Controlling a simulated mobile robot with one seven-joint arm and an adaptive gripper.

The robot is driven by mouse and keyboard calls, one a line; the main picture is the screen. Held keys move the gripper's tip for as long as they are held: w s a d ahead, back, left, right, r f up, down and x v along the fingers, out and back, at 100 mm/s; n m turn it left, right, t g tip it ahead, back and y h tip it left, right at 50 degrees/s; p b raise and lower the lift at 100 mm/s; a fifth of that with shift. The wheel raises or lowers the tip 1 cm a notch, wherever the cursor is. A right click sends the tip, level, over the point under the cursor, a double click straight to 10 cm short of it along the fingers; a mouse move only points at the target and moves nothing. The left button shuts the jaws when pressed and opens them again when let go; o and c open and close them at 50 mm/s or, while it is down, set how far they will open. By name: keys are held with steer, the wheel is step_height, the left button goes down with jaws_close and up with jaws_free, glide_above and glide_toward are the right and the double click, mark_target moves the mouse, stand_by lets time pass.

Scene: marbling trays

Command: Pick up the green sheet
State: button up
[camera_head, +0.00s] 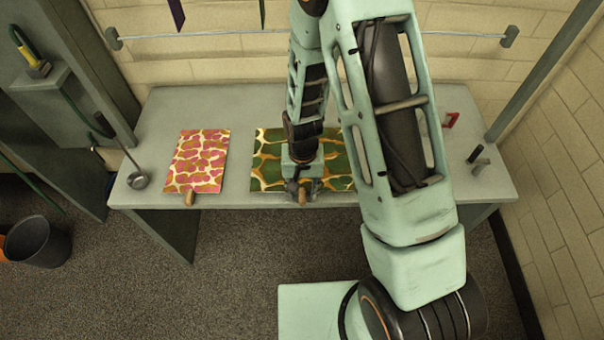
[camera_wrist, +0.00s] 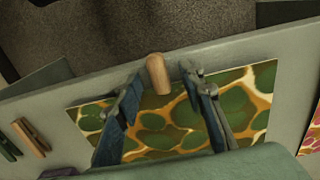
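The green sheet (camera_head: 268,168), marbled green with yellow-orange veins, lies flat on the grey table (camera_head: 230,110); my arm hides part of it. It also fills the middle of the wrist view (camera_wrist: 180,135). A light wooden tab (camera_wrist: 158,74) sits at its edge by the table's front. My gripper (camera_head: 303,188) is over the sheet's front edge. In the wrist view my gripper (camera_wrist: 160,84) is open, one finger on each side of the tab, with visible gaps. Whether the fingertips touch the sheet is unclear.
A pink marbled sheet (camera_head: 200,160) with its own wooden tab (camera_head: 189,198) lies to the left. A ladle (camera_head: 138,179) is at the table's left end. A wooden clothespin (camera_wrist: 32,137) and a green one (camera_wrist: 8,148) show in the wrist view. A bucket (camera_head: 36,242) stands on the floor.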

steer(key=c, duration=0.9)
steer(key=shift+r, duration=0.1)
